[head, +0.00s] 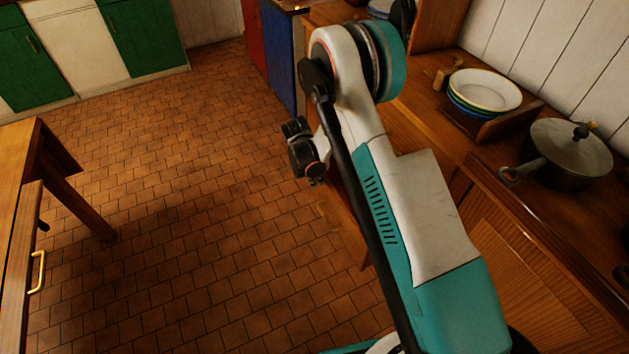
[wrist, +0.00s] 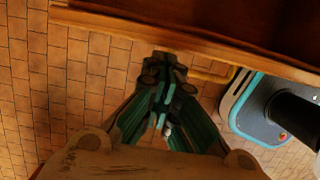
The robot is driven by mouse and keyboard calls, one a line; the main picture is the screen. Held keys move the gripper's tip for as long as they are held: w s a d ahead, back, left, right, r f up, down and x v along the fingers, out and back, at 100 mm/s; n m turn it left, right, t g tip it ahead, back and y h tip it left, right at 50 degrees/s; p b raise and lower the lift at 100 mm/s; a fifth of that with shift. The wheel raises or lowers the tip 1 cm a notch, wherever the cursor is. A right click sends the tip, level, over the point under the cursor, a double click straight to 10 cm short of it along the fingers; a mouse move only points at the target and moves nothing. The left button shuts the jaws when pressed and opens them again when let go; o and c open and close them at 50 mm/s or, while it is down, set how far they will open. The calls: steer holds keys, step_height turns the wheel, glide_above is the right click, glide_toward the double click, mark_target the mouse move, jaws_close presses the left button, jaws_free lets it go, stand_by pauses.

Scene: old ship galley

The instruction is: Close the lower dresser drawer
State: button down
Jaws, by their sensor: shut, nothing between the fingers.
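The lower dresser drawer (wrist: 190,36) stands open across the top of the wrist view. Its wooden front edge runs slantwise, and its dark inside shows at the upper right. A brass handle (wrist: 215,76) sits on the outer side of the front. My gripper (wrist: 164,88) is shut and empty, its fingertips close to the front beside the handle; I cannot tell whether they touch. In the head view the dresser (head: 520,262) stands at the right, and my arm hides most of the drawer.
Stacked plates (head: 485,90) and a lidded pot (head: 570,150) stand on the dresser top. A wooden table (head: 18,165) is at the left. Tiled floor (head: 190,220) lies clear between them. Green cabinets (head: 145,38) line the back. My base shows right in the wrist view.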

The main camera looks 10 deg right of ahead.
steer(key=w+d, duration=0.2)
steer(key=d, duration=0.7)
steer(key=w+d, duration=0.3)
steer(key=d, duration=0.6)
steer(key=shift+d, duration=0.35)
